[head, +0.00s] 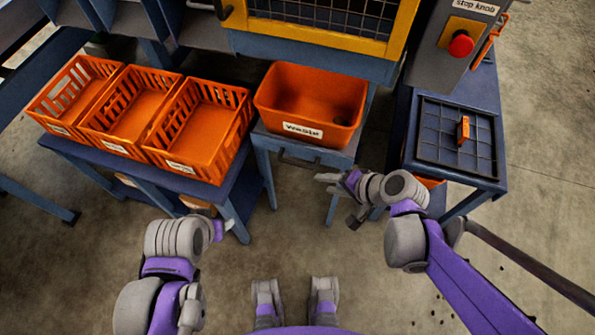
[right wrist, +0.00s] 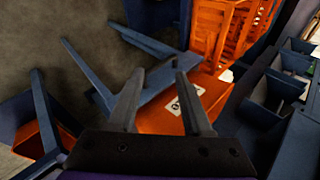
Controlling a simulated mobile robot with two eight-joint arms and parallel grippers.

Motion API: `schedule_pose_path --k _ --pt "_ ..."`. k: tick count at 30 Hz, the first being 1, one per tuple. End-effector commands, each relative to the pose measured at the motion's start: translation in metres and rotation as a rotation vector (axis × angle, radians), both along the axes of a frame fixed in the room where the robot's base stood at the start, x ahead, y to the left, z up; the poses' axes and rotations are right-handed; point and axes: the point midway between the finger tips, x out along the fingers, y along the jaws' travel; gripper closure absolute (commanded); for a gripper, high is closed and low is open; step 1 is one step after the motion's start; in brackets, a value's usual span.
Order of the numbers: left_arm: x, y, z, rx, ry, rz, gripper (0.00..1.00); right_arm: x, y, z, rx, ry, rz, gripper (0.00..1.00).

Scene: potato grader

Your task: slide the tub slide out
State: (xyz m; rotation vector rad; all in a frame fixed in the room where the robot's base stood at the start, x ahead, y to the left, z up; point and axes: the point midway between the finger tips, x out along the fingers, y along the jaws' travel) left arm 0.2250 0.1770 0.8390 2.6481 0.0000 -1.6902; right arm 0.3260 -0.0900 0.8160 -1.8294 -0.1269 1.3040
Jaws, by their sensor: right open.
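The tub slide (head: 270,137) is a grey-blue tray on a blue stand, with a dark bar handle (head: 298,163) on its front. An orange tub (head: 309,97) with a white waste label sits on it, with a dark lump inside. My right gripper (head: 341,198) is open and empty, below and to the right of the handle in the head view, apart from it. In the right wrist view the open fingers (right wrist: 159,74) have the labelled orange tub (right wrist: 162,119) partly hidden behind them. My left gripper (head: 223,227) is low, in front of the crate table; its fingers are barely visible.
Several orange crates (head: 170,118) stand on a blue table at left. At right, a blue stand (head: 405,120) carries a dark grid (head: 450,140) with an orange handle. Above it is a red stop knob (head: 460,43). The floor in front is open.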

Motion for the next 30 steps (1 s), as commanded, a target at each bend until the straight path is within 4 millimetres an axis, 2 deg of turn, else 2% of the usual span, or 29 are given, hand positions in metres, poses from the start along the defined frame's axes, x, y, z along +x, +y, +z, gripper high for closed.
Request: schedule_pose_path --k 1,3,9,12,15,20,30 --pt "-0.001 0.000 -0.022 0.000 0.007 0.000 0.41 0.013 0.005 -0.026 0.092 0.017 -0.040 0.50" --pt "-0.002 0.000 -0.040 0.000 0.013 0.000 0.41 0.028 0.011 -0.046 0.228 0.036 -0.092 0.50" --pt "-0.001 0.000 -0.087 0.000 0.028 0.000 0.41 0.063 0.017 -0.096 0.579 0.082 -0.212 0.50" --pt "0.000 0.000 -0.102 0.000 0.034 0.000 0.41 0.072 0.015 -0.111 0.702 0.096 -0.249 0.50" --pt "0.001 0.000 -0.109 0.000 0.036 0.000 0.41 0.077 0.013 -0.118 0.778 0.102 -0.268 0.50" --pt "0.001 0.000 -0.112 0.000 0.037 0.000 0.41 0.082 0.017 -0.120 0.820 0.107 -0.277 0.50" --pt "0.001 0.000 -0.116 0.000 0.039 0.000 0.41 0.116 0.063 -0.132 0.817 0.106 -0.272 0.50"
